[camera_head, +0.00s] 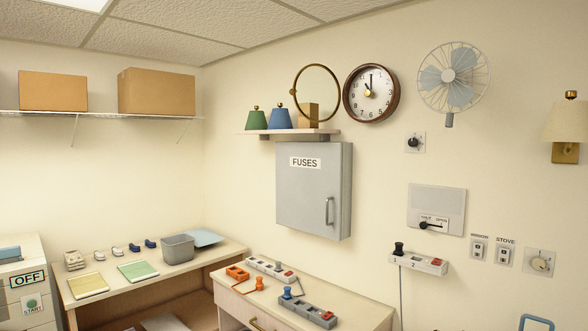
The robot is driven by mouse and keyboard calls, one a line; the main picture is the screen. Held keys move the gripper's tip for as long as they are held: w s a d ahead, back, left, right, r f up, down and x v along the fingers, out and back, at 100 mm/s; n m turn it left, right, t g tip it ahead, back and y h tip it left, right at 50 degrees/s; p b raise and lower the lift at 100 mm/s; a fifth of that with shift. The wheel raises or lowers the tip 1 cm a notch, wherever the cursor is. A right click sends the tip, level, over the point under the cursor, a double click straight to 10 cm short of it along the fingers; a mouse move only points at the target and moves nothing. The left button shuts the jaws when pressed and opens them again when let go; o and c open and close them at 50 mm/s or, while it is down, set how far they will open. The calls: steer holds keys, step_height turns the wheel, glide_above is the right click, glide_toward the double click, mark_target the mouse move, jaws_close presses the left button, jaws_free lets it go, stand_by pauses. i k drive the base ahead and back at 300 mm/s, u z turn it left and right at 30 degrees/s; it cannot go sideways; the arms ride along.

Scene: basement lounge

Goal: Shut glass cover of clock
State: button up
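The round wall clock (371,94) has a brown rim and a white face, and it hangs high on the wall right of centre. Its glass cover (336,76) is a round brass-coloured ring standing open to the left of the clock. The cover's right edge meets the clock's left rim. A small knob (293,92) sits on the cover's far left edge. The clock's face and hands are uncovered. My gripper is not in view.
A shelf (292,133) below the cover holds green and blue shades and a wooden block (308,114), seen partly through the ring. A grey fuse box (313,200) hangs underneath. A wall fan (452,77) is right of the clock. Counters with several items stand below.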

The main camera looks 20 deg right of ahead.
mark_target(292, 91)
steer(key=u, duration=0.2)
steer(key=i, duration=0.5)
steer(key=u, duration=0.85)
steer(key=i, duration=1.15)
steer(key=u, duration=0.45)
